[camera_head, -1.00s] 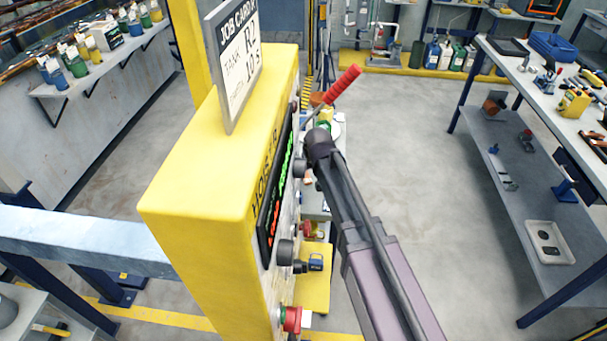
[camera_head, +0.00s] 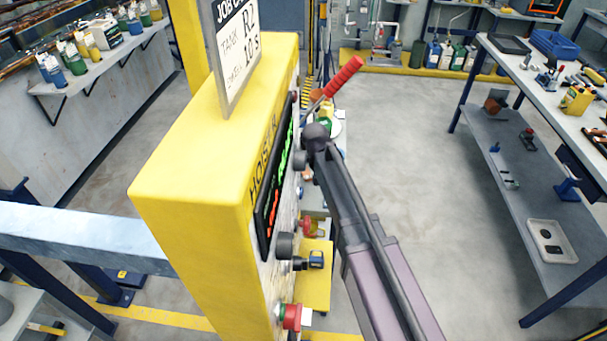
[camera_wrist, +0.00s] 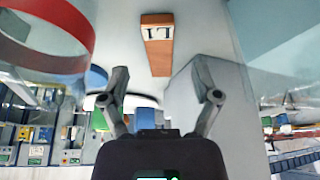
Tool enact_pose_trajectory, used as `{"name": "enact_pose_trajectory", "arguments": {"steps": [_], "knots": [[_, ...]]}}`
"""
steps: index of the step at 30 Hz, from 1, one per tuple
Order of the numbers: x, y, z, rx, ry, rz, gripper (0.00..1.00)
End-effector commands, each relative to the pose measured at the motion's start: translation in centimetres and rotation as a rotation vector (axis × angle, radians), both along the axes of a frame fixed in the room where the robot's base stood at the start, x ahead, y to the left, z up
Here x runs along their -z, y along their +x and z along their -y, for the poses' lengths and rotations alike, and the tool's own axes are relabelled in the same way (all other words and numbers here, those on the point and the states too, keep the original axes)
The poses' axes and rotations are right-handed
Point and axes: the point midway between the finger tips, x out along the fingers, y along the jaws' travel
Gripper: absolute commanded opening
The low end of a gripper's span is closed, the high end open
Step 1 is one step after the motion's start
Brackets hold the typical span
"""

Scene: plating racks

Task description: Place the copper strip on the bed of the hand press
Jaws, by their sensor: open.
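The copper strip, marked L1 (camera_wrist: 157,52), shows in the wrist view as a flat orange-brown bar on a pale grey surface. My gripper (camera_wrist: 161,80) is open and empty, with its fingers spread either side below the strip and apart from it. In the head view my gripper is hidden behind my arm and the yellow console. A red-handled lever (camera_head: 343,77), perhaps that of the hand press, rises beyond the console; the press bed cannot be made out.
The yellow hoist console (camera_head: 195,190) with a job card (camera_head: 236,55) stands close on the left. A pale bench (camera_wrist: 210,95) shows near my right finger. A workbench with tools (camera_head: 545,75) stands at the right. The floor between is clear.

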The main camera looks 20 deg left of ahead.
Motion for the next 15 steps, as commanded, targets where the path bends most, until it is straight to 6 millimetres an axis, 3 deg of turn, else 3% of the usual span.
{"name": "enact_pose_trajectory", "arguments": {"steps": [6,15], "knots": [[1.9,0.6,-0.4,0.0,0.0,0.0,0.8],[2.5,0.8,-0.6,0.0,0.0,0.0,0.8]]}}
